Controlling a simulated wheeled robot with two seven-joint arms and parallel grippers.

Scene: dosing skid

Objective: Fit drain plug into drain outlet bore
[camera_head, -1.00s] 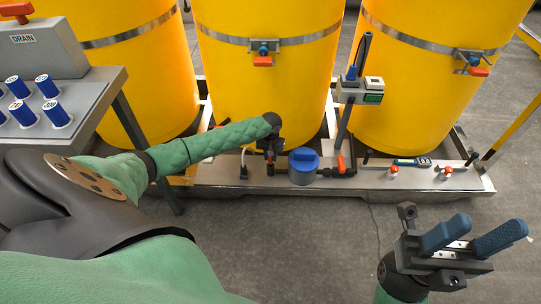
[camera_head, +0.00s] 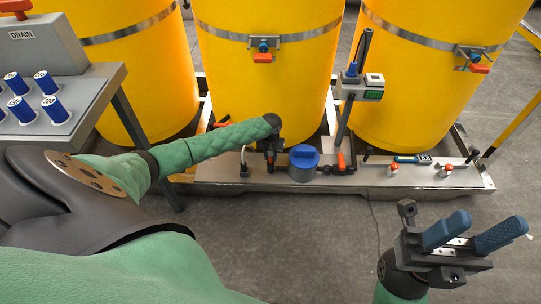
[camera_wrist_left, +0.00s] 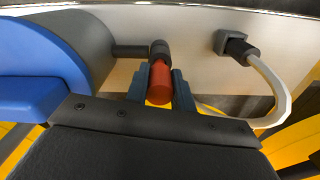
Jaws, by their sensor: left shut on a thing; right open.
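The drain plug is a red-orange cylinder (camera_wrist_left: 159,84) in the left wrist view, held between the two dark fingers of my left gripper (camera_wrist_left: 159,92). A dark collar (camera_wrist_left: 160,52), which looks like the drain outlet, stands directly in line beyond the plug, on a short pipe from the blue-topped grey body. The plug's far end meets or overlaps the collar; I cannot tell how deep it sits, and the bore is hidden. In the head view my left gripper (camera_head: 269,151) is over the skid, left of the blue-topped unit. My right gripper (camera_head: 472,236) is open and empty at lower right.
The blue-capped grey unit (camera_head: 304,163) stands close beside my left gripper. A white cable with a plug (camera_wrist_left: 265,85) curves nearby. A post with a meter (camera_head: 360,88) and yellow tanks (camera_head: 270,90) stand behind. The floor around my right gripper is clear.

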